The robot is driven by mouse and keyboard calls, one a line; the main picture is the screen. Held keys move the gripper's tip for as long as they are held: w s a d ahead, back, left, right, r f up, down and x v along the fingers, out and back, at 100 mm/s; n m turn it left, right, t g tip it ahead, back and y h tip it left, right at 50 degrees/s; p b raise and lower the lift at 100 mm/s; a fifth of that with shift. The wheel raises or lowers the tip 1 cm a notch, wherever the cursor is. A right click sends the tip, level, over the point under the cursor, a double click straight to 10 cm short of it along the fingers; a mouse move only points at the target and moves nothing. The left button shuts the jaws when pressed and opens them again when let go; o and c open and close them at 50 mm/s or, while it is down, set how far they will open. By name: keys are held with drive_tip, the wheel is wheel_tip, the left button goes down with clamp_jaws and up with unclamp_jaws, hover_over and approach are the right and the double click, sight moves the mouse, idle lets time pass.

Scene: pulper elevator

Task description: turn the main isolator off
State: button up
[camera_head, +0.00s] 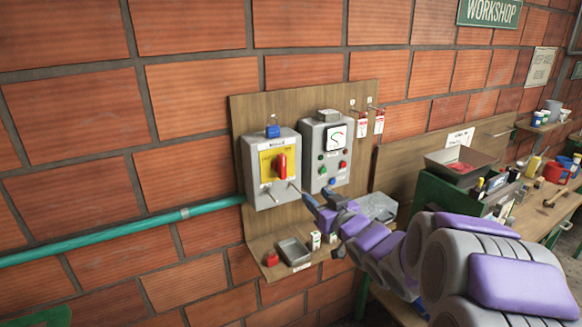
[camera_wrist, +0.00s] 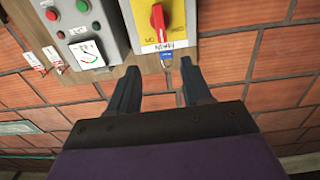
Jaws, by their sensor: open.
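The main isolator (camera_head: 257,185) is a grey box with a yellow plate on a wooden wall board. Its red handle (camera_head: 281,165) stands roughly upright; the plate's lettering is too small to read surely. A blue padlock (camera_head: 272,131) sits at the top of the box. My gripper (camera_head: 318,199) is open and empty, below and right of the isolator, apart from it. In the wrist view, which looks upside down, the red handle (camera_wrist: 158,20) and blue padlock (camera_wrist: 167,61) lie beyond my open fingers (camera_wrist: 159,82), with the handle roughly in line with the gap.
A grey control box (camera_head: 325,165) with a meter and buttons is close on the isolator's right. Red-and-white tags (camera_head: 363,125) hang beside it. A small shelf (camera_head: 285,262) with a tray (camera_head: 294,251) lies below. A green pipe (camera_head: 120,234) enters from the left. A cluttered bench stands right.

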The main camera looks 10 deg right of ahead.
drive_tip(key=d+b+v, duration=0.1)
drive_tip(key=b+v, duration=0.2)
drive_tip(key=v, duration=0.9)
drive_tip(key=p, duration=0.4)
approach(285, 166)
drive_tip(key=x, duration=0.8)
drive_tip(key=shift+w+a+f+b, duration=0.15)
drive_tip(key=shift+w+a+b, duration=0.05)
drive_tip(key=shift+a+b, duration=0.2)
drive_tip(key=shift+w+d, duration=0.15)
drive_tip(key=shift+w, duration=0.35)
idle(0.6)
